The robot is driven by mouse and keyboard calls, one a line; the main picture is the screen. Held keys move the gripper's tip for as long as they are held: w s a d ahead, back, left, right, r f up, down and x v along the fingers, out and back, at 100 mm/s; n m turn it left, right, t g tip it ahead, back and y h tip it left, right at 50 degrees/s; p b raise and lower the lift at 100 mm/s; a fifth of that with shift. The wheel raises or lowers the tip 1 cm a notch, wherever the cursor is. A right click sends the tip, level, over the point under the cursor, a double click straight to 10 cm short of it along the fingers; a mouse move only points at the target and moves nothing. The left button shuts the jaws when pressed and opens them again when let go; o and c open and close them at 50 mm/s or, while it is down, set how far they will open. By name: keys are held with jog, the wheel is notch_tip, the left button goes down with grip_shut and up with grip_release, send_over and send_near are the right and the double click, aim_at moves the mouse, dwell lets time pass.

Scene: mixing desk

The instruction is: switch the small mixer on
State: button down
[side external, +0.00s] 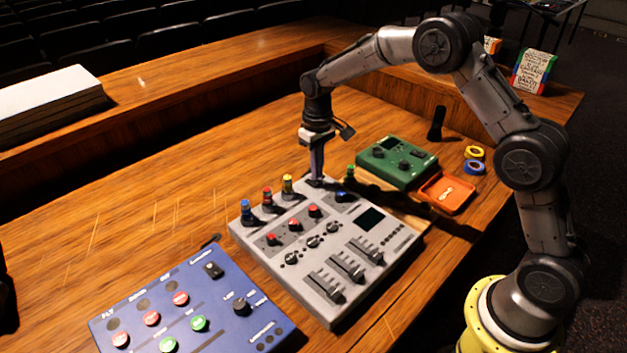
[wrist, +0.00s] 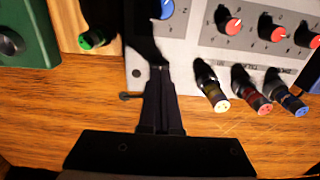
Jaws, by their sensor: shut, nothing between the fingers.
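The small mixer (side external: 330,290) is the grey panel in the middle of the desk, with faders, red knobs and a dark screen. Its back edge also shows in the wrist view (wrist: 195,55). My gripper (side external: 317,178) points down at the mixer's back edge, with its fingers together and empty. In the wrist view the fingertips (wrist: 160,70) overlap the panel's back corner, and dark shadow lies around them. I cannot tell whether they touch the panel. A small black part (wrist: 130,96) sticks out beside that edge. No power switch can be made out clearly; the fingers may hide it.
Blue, red and yellow-topped plugs (side external: 267,196) stand along the mixer's back edge, left of my gripper. A blue button box (side external: 215,310) lies at front left. A green box (side external: 397,162) and an orange tray (side external: 446,193) lie right. Tape rolls (side external: 474,167) lie beyond.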

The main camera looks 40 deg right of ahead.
aim_at(317, 183)
jog(key=shift+f, duration=0.9)
dwell(0.8)
jog(key=shift+r, duration=3.5)
